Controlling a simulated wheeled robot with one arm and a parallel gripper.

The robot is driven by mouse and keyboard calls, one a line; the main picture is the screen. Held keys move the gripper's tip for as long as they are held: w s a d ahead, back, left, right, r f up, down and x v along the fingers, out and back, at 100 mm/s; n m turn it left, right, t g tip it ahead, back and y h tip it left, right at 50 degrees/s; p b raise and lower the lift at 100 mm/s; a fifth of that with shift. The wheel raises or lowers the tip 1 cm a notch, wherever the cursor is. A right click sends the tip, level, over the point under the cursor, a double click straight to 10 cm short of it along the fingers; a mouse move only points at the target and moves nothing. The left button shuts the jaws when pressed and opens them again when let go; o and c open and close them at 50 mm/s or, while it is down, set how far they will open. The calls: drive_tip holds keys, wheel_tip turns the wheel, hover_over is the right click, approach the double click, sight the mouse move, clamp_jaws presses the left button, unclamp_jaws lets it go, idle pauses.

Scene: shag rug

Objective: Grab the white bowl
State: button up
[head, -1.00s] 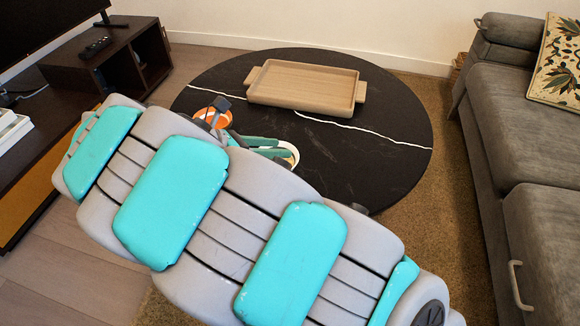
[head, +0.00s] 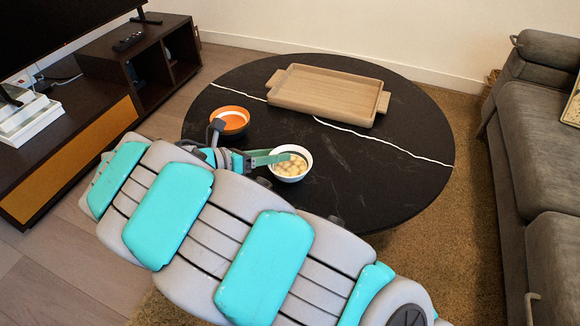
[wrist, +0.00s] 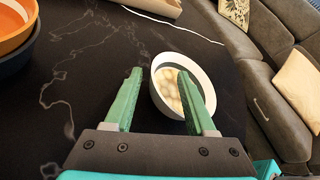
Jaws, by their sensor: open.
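The white bowl (head: 290,173) stands upright on the black round table, near its front left edge, with several pale round pieces inside. It also shows in the wrist view (wrist: 202,74). My gripper (wrist: 158,75) is open, with its green fingers apart. In the wrist view the right finger lies across the bowl's opening and the left finger is outside it, to the left of its rim. In the head view my gripper (head: 268,158) reaches the bowl from the left. I cannot tell whether either finger touches the bowl.
An orange bowl (head: 230,121) with a dark outside stands on the table (head: 372,175) behind my gripper. A wooden tray (head: 326,112) lies at the back of the table. A grey sofa (head: 545,150) is at right, a dark TV cabinet (head: 60,140) at left. The table's right side is clear.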

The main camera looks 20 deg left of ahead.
drive_tip(key=shift+x, duration=1.05)
clamp_jaws()
